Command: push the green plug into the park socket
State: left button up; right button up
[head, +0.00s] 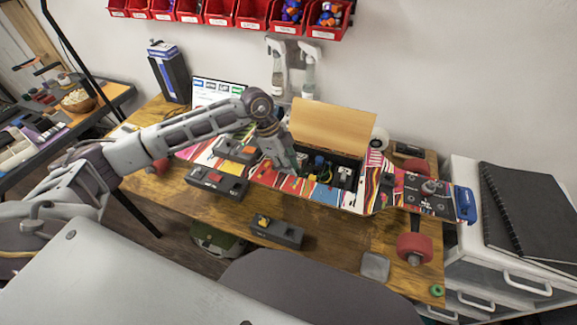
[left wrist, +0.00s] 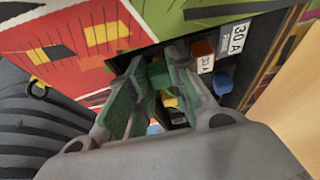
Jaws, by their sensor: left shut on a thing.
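My left gripper (head: 288,168) reaches down at the left end of the open compartment (head: 352,160) in the skateboard deck. In the left wrist view its fingers (left wrist: 157,95) are shut on a green piece, the green plug (left wrist: 158,74), mostly hidden between the dark green pads. Black socket blocks lie by the board: one with an orange plug (head: 237,149), one with a red plug (head: 216,181), one with a yellow plug (head: 274,230). Their labels are too small to read, so I cannot tell which is the park socket. My right gripper is not in view.
In the compartment an orange fuse marked 30 A (left wrist: 203,56) and a blue piece (left wrist: 222,83) sit near the fingers. The raised wooden lid (head: 331,126) stands behind it. Spray bottles (head: 308,75) are at the back. The front of the wooden table (head: 330,250) has free room.

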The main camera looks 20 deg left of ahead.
pick_arm(q)
jog(key=shift+f, duration=0.6)
dwell(0.9)
jog(key=o, duration=0.9)
jog(key=shift+o, duration=0.4)
jog(key=shift+f, duration=0.1)
jog(key=shift+s, duration=0.15)
jog(key=c, duration=0.3)
jog(key=shift+s, duration=0.1)
jog(key=shift+c, duration=0.2)
jog(key=shift+r, duration=0.3)
jog(key=shift+w+r, duration=0.1)
jog(key=shift+w, duration=0.1)
jog(key=shift+o, duration=0.2)
jog(key=shift+r+p, duration=0.25)
jog(key=shift+p, duration=0.05)
